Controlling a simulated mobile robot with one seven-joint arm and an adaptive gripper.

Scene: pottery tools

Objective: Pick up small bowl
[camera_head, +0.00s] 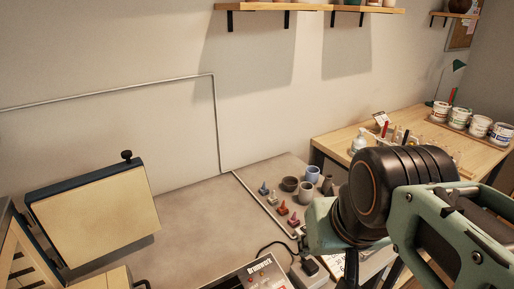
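A small dark bowl (290,183) stands upright on the grey worktop, in a cluster at the right end near the wall. Close beside it are a light blue cup (313,175), a grey-brown cup (305,191) and a narrow dark vase (327,185). The bowl is small in the picture and its inside is hard to make out. My arm crosses the lower right, to the right of the cluster and nearer the camera. I cannot make out any gripper fingers, and nothing touches the bowl.
Several small coloured stamp-like tools (283,208) lie in front of the bowl. A device with a display (252,277) and a cable is at the bottom. A tilted board (95,220) stands left. A wooden table (400,122) with paint tubs is behind right. The middle worktop is clear.

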